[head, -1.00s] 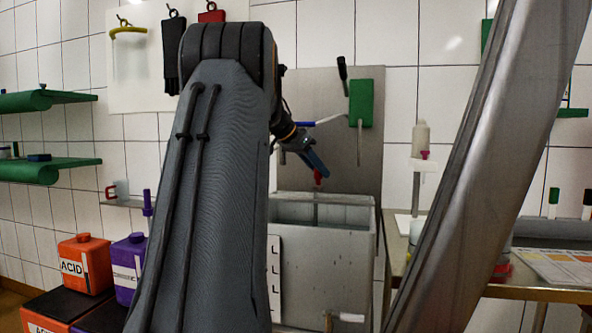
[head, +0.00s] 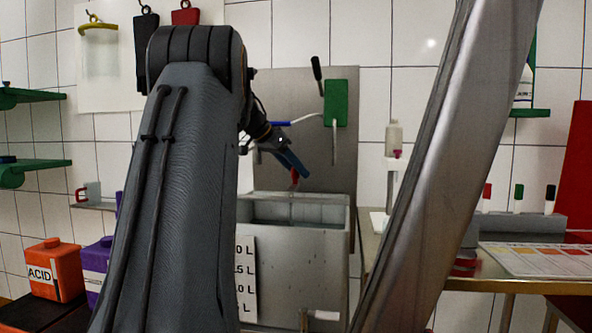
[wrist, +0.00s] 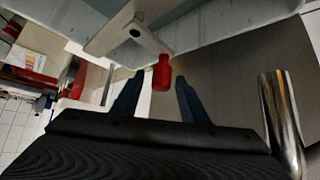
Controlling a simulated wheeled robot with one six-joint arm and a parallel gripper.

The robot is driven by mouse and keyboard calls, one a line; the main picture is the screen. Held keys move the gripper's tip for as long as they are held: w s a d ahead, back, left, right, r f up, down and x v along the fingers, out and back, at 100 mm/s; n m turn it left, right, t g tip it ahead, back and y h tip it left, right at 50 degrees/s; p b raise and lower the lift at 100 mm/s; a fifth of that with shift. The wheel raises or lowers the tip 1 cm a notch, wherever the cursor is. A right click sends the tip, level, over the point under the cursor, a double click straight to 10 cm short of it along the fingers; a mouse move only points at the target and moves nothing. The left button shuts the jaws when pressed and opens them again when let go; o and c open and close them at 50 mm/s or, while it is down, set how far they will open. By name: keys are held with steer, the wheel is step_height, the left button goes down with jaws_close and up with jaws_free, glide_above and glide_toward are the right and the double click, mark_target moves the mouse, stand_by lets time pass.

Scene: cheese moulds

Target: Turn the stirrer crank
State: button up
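The stirrer crank has a red knob (wrist: 162,72) on the end of a pale grey bar (wrist: 130,30) in the wrist view. In the head view the red knob (head: 294,178) shows above the grey vat (head: 300,270), just below my fingertips. My gripper (wrist: 159,78) is open, with one dark blue finger on each side of the knob. The knob lies between the fingertips and reaches a little past them; I cannot tell whether either finger touches it. In the head view my gripper (head: 293,161) tilts down over the vat. My arm hides the vat's left part.
A green box (head: 336,103) with a black lever is on the grey back panel (head: 290,90). A bright metal tube (wrist: 282,115) stands right of my gripper in the wrist view. A steel table (head: 450,286) is at right; an orange acid can (head: 62,270) is at left.

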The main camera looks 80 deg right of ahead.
steer(key=v, duration=0.7)
steer(key=shift+w+a+r+p, duration=0.15)
steer(key=shift+w+r+p, duration=0.1)
steer(key=shift+p, duration=0.1)
